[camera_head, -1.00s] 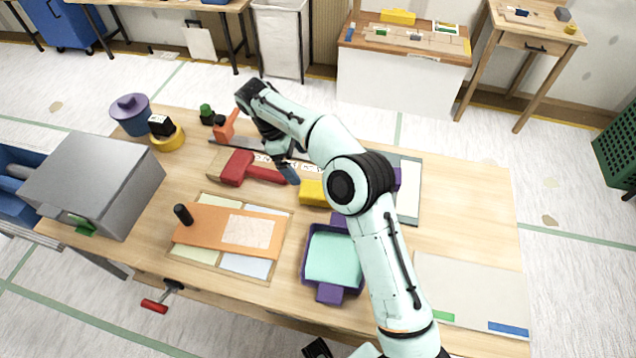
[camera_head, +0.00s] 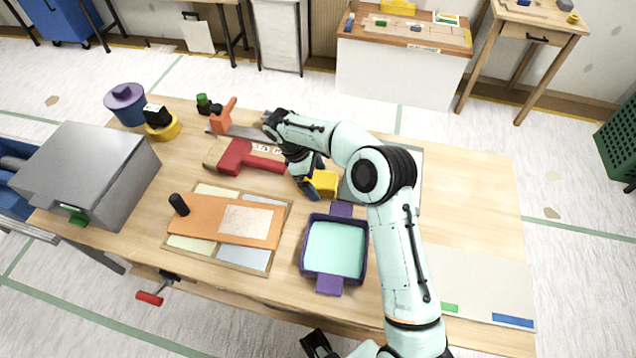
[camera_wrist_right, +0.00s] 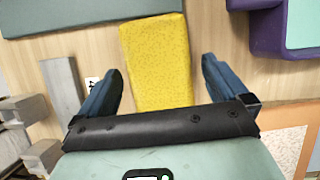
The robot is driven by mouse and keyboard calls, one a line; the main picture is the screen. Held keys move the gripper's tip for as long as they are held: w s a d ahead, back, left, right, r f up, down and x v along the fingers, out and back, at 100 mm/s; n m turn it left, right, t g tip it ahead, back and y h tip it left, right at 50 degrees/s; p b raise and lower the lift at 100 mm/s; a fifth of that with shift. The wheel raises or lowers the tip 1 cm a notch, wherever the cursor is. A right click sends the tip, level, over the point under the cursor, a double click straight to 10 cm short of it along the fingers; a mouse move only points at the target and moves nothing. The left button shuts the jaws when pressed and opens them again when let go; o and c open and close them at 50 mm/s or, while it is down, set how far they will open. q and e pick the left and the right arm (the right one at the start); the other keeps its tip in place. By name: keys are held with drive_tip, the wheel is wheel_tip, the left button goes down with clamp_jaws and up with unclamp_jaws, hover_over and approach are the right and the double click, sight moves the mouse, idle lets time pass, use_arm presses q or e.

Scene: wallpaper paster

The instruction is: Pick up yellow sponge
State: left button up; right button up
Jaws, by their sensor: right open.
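The yellow sponge (camera_head: 323,183) lies on the wooden table behind the purple tray. My right gripper (camera_head: 313,186) is at the sponge's left end, its blue fingers pointing down. In the right wrist view the sponge (camera_wrist_right: 157,62) stretches away between the two open fingers (camera_wrist_right: 162,70), with a gap visible on each side. Its near end is hidden by the gripper's black bar. I cannot tell whether a finger touches it.
The purple tray (camera_head: 307,268) with a teal inside sits just in front of the sponge. A red-handled tool (camera_head: 236,154) lies to the left, and an orange board (camera_head: 205,225) lies front left. A grey panel (camera_head: 408,187) lies to the right. The table's right side is mostly clear.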

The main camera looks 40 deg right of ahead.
sight(315, 178)
drive_tip(key=c, duration=1.1)
drive_tip(key=shift+o, duration=0.2)
use_arm(q)
drive_tip(key=r+p, duration=0.1)
drive_tip(key=w+r+p, duration=0.1)
drive_tip(key=r+p, duration=0.1)
drive_tip(key=r, duration=0.1)
drive_tip(key=shift+w+p, duration=0.25)
drive_tip(key=shift+p, duration=0.15)
use_arm(e)
wheel_tip(315, 178, up, 20)
drive_tip(key=shift+o, duration=0.6)
use_arm(q)
drive_tip(key=shift+s, duration=0.15)
use_arm(e)
drive_tip(key=shift+f, duration=0.1)
